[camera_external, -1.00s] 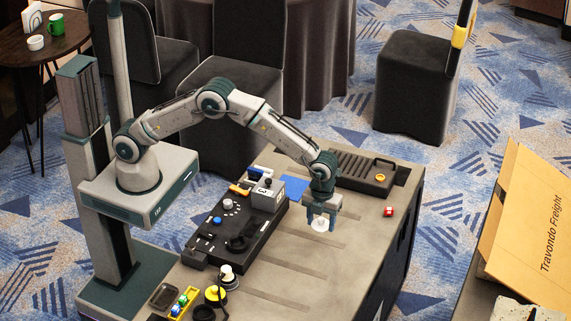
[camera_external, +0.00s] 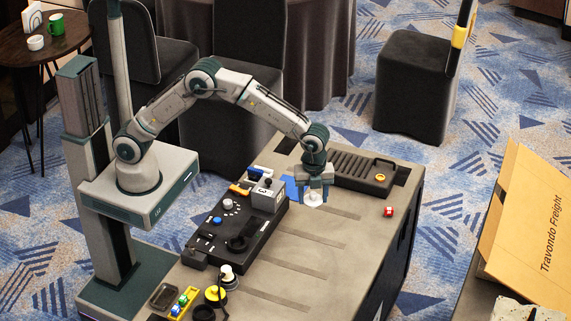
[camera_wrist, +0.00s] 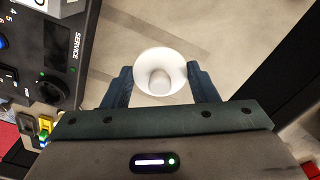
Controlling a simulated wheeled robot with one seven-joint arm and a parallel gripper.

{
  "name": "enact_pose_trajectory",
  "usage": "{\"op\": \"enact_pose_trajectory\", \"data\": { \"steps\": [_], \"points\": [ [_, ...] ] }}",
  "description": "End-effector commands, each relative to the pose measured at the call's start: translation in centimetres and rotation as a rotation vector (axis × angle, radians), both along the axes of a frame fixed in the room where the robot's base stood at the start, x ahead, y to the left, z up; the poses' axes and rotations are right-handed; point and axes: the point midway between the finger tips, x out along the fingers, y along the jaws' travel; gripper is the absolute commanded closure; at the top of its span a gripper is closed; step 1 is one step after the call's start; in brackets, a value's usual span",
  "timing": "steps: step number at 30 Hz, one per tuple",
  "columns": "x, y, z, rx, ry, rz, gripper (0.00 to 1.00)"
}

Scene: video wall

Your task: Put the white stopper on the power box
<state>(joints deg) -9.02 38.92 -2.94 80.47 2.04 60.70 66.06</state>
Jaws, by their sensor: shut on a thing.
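The white stopper (camera_external: 314,200) is round and flared, with a knob in its middle, as the wrist view shows (camera_wrist: 160,58). My gripper (camera_external: 314,197) is shut on it, one dark blue finger on each side, and holds it over the bench. The wrist view shows both fingers of my gripper (camera_wrist: 160,82) at its rim. No label names the power box. A black ribbed box (camera_external: 352,167) with a handle and a yellow ring lies behind and right of my gripper. A black control console (camera_external: 220,240) lies to the left, also seen in the wrist view (camera_wrist: 60,75).
A grey box (camera_external: 267,195) stands on the console's far end. A blue pad (camera_external: 293,186) lies just left of my gripper. A small red item (camera_external: 389,211) lies near the bench's right edge. The slotted bench top (camera_external: 330,240) in front of my gripper is clear.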

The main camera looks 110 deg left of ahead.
Motion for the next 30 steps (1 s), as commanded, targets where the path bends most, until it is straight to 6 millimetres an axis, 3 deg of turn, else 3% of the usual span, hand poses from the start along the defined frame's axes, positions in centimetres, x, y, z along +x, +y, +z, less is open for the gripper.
{"op": "enact_pose_trajectory", "data": {
  "steps": [1, 6, 9, 13, 20, 30],
  "points": [
    [-0.4, 2.5, 0.6, 0.000, -0.001, 0.117, 0.68],
    [-2.1, 9.5, 1.9, 0.000, 0.000, 0.514, 0.68],
    [-3.2, 12.8, 2.5, -0.002, 0.001, 0.713, 0.68],
    [-4.4, 15.8, 3.1, -0.003, 0.001, 0.906, 0.68],
    [-5.5, 18.7, 3.1, -0.003, 0.004, 1.053, 0.68],
    [-5.7, 25.9, -1.2, -0.002, 0.005, 1.059, 0.68]
  ]
}}
